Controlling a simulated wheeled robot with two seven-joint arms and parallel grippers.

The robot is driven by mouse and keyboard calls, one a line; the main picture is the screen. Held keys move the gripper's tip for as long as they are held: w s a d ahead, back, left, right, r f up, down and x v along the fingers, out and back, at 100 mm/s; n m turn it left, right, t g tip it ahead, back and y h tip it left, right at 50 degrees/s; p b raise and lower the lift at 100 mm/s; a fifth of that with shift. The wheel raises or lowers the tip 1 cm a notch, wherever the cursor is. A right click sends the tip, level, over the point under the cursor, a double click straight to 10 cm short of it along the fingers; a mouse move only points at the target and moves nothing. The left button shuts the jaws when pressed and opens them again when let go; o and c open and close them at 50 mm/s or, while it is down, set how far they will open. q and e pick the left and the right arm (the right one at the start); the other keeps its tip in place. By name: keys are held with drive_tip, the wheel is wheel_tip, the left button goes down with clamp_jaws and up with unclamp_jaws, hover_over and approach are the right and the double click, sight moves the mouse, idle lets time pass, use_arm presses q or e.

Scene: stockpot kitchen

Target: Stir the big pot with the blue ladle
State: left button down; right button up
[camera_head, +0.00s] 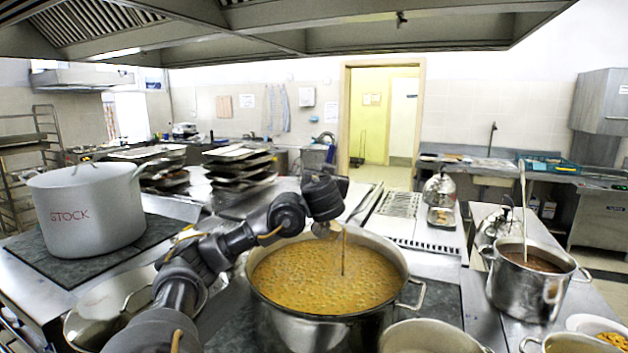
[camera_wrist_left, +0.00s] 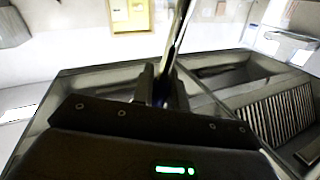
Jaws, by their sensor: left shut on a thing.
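The big pot (camera_head: 300,330) is a wide steel pot at the front middle of the head view, full of yellow-brown, lumpy soup (camera_head: 315,275). My left gripper (camera_head: 330,230) is over the far part of the pot, above its rim. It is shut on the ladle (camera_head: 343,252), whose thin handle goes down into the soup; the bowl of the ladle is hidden. In the left wrist view the gripper fingers (camera_wrist_left: 165,88) close around the shiny ladle handle (camera_wrist_left: 180,30), which looks bluish between the fingers. My right gripper is not in view.
A grey stockpot (camera_head: 90,215) marked STOCK stands at the left. A smaller steel pot (camera_head: 520,290) with brown contents and a ladle handle (camera_head: 523,200) standing in it is at the right. Another pot (camera_head: 430,338) is close at the front. A low hood (camera_head: 300,30) hangs overhead.

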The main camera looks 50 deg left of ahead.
use_arm(q)
drive_tip(key=w+d+f+m+b, duration=1.1)
drive_tip(key=w+m, duration=0.3)
drive_tip(key=m, duration=0.3)
drive_tip(key=shift+w+d+f+b, duration=0.2)
drive_tip(key=shift+d+b, duration=0.2)
drive_tip(key=shift+d, duration=0.5)
